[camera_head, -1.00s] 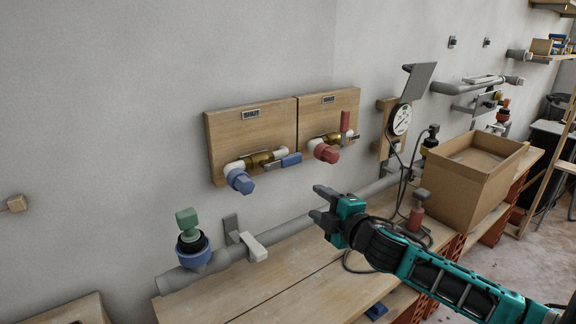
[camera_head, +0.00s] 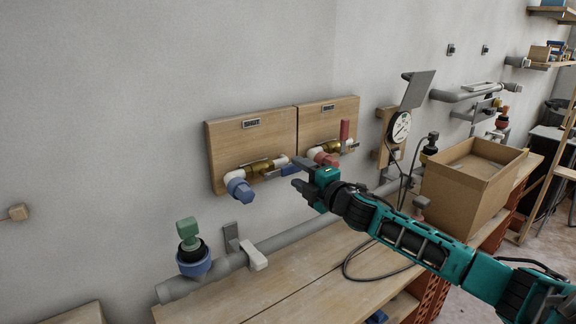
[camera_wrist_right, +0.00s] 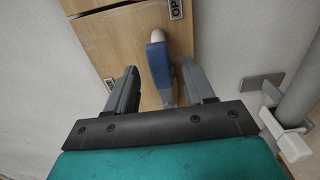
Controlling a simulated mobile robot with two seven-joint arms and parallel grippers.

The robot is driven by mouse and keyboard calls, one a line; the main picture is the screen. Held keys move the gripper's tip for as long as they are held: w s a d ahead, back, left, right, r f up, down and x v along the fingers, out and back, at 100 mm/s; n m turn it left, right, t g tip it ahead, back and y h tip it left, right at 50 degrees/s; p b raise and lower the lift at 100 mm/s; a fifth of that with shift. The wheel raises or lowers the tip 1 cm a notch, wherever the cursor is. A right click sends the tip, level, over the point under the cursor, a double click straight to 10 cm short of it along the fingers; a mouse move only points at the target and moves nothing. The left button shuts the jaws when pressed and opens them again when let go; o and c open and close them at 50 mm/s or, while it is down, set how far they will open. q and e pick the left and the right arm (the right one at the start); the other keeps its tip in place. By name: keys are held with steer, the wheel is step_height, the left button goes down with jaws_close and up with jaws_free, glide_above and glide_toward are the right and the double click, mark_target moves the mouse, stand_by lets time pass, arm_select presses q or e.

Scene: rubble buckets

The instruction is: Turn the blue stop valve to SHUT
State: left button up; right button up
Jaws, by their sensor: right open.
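The blue stop valve has a brass body (camera_head: 258,168) on a wooden board, under a plate that reads SHUT (camera_head: 251,123). Its blue lever (camera_head: 286,170) points right along the pipe, partly hidden by my gripper. My right gripper (camera_head: 299,172) is open at the lever's right end. In the right wrist view the blue lever (camera_wrist_right: 158,65) stands between the two spread fingers (camera_wrist_right: 160,80), nearer the right finger; I cannot tell if they touch. My left gripper is not in view.
A red-handled valve (camera_head: 344,134) sits on the adjoining board to the right, close to my gripper. A grey pipe (camera_head: 290,236) runs along the wall below. A cardboard box (camera_head: 465,190) and a gauge (camera_head: 400,127) stand right. The bench front (camera_head: 260,295) is clear.

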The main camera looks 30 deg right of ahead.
mark_target(294, 170)
steer(key=shift+w+a, duration=0.1)
steer(key=shift+w, duration=2.65)
jaws_close()
